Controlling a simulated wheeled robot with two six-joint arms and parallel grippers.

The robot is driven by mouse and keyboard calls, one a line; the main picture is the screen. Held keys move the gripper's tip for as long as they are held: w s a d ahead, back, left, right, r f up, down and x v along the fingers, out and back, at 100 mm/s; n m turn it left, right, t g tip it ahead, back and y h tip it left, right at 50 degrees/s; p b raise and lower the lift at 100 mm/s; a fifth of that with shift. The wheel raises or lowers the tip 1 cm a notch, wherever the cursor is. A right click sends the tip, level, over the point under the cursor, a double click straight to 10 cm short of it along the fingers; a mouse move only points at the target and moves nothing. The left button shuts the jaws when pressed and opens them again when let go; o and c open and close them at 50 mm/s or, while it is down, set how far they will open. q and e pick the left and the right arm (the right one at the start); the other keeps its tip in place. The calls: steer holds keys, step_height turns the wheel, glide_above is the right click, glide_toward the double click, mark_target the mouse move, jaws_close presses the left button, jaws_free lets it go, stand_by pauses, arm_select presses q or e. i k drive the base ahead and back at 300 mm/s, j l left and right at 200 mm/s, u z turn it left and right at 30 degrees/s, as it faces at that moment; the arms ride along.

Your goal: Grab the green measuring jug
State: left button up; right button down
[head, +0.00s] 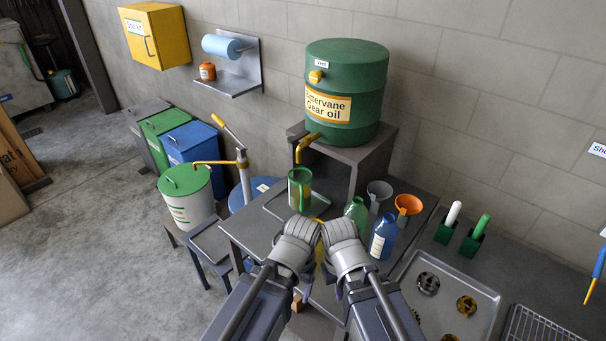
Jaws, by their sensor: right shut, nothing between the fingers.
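The green measuring jug (300,190) stands upright on a grey tray on the bench, below the yellow tap of the green oil drum. My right gripper (338,232) is in front of it and to its right, apart from it, shut and empty. My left gripper (303,230) is beside the right one, just in front of the jug in the picture. Its fingers are hidden behind its wrist, so its jaws cannot be read. Something yellow shows between the two wrists, mostly hidden.
The gear oil drum (346,85) sits on a raised stand behind the jug. A green bottle (356,213), a blue bottle (383,238) and two funnels, one grey (379,192) and one orange (407,205), stand to the right. A metal tray (455,275) holds gears.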

mark_target(300, 177)
steer(key=j+z, duration=0.15)
steer(key=z, duration=0.25)
steer(key=j+z, duration=0.15)
steer(key=z, duration=0.2)
steer(key=k+j+z, duration=0.1)
steer(key=z, duration=0.3)
steer(key=k+j+z, duration=0.5)
steer(key=k+j, duration=0.55)
steer(key=i+l, duration=0.1)
steer(key=i, duration=0.4)
